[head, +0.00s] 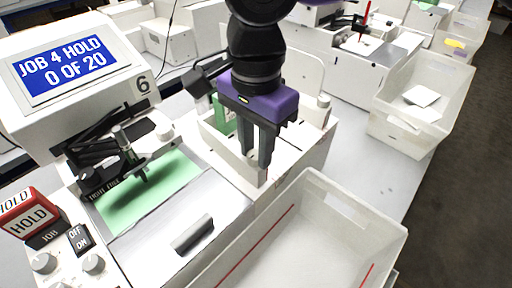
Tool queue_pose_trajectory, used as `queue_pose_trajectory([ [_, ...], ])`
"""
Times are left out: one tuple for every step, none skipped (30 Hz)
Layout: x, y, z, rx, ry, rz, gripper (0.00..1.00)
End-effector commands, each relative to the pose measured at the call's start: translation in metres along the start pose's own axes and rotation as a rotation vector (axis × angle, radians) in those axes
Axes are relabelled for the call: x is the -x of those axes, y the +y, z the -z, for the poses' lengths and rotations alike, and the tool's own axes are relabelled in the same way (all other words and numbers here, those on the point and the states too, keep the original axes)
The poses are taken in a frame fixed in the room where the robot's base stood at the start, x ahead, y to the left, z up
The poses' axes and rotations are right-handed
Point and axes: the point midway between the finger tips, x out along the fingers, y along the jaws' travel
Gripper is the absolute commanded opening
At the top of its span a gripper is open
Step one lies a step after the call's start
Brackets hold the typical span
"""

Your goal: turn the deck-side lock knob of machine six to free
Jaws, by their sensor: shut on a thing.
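Machine six (75,65) is at the left, with a "6" on its side and a blue screen (65,66) reading "JOB 4 HOLD 0 OF 20". A dark strip (102,188), apparently lettered "TIGHT FREE", lies at the left of the green sheet (150,190) on its deck. A pale round knob (165,130) shows on the pen carriage (125,145). Which knob is the deck-side lock, and how it is turned, I cannot tell. My gripper (260,170) points down right of the deck, apart from that knob. It is shut on a small pale piece (262,179).
A red HOLD sign (30,218), switches and dials (93,264) are at the front left. A clear bin (320,235) stands at the front right, another bin (420,105) farther back. Green cards (220,115) stand behind my gripper. A strip of bench (350,130) is clear.

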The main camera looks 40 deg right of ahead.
Motion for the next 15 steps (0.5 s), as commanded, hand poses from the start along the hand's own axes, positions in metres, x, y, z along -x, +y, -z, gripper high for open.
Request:
queue_pose_trajectory([
  [0.001, -0.0004, -0.0001, 0.003, 0.0, 0.002, 0.0],
  [0.0011, -0.0004, -0.0001, 0.004, 0.0, 0.002, 0.0],
  [0.0011, -0.0004, -0.0001, 0.005, 0.0, 0.002, 0.0],
  [0.0012, -0.0004, -0.0001, 0.005, 0.0, 0.002, 0.0],
  [0.0012, -0.0004, -0.0001, 0.005, 0.0, 0.002, 0.0],
  [0.0012, -0.0004, -0.0001, 0.005, 0.0, 0.002, 0.0],
  [0.0012, -0.0004, -0.0001, 0.005, 0.0, 0.002, 0.0],
  [0.0012, -0.0004, -0.0001, 0.005, 0.001, 0.002, 0.0],
  [0.0012, -0.0004, 0.0, 0.005, 0.001, 0.002, 0.0],
  [0.0012, -0.0005, 0.0, 0.005, 0.001, 0.002, 0.0],
  [0.0013, -0.0005, 0.0, 0.005, 0.001, 0.002, 0.0],
  [0.0013, -0.0005, 0.0, 0.005, 0.001, 0.002, 0.32],
  [0.0012, -0.0005, 0.0, 0.005, 0.001, 0.002, 0.38],
  [0.0011, -0.0004, 0.0, 0.005, 0.001, 0.002, 0.44],
  [0.001, -0.0004, 0.0, 0.004, 0.001, 0.002, 0.48],
])
